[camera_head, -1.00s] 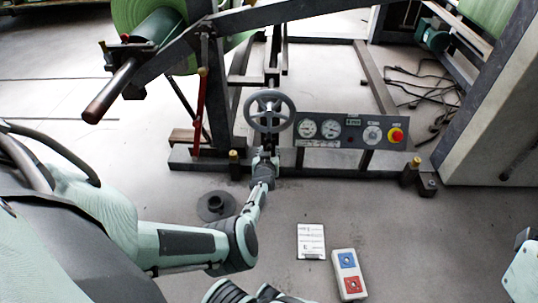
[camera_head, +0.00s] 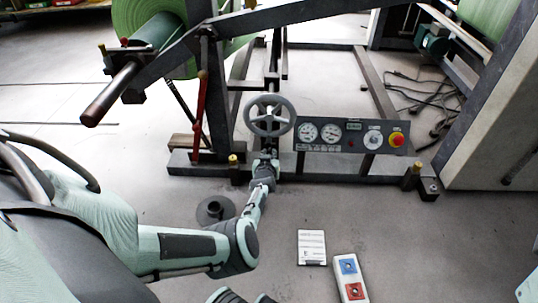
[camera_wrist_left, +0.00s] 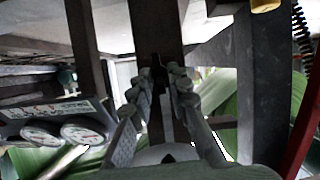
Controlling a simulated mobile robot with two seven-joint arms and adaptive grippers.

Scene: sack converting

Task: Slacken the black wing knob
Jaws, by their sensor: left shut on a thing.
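My left gripper (camera_head: 267,158) is just below the grey handwheel, at the upright post of the machine stand. In the left wrist view its two fingers (camera_wrist_left: 161,80) close from both sides on a small dark piece, the black wing knob (camera_wrist_left: 158,73), in front of the dark post. Most of the knob is hidden between the fingers, so its turn angle cannot be told. In the head view the knob is hidden behind the gripper and the handwheel.
The spoked handwheel (camera_head: 269,115) stands right above the gripper. A gauge panel (camera_head: 351,136) with a red button is to its right. A red lever (camera_head: 200,115) and a green roll (camera_head: 145,18) are to the left. A pendant (camera_head: 349,278) and a white card (camera_head: 311,247) lie on the floor.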

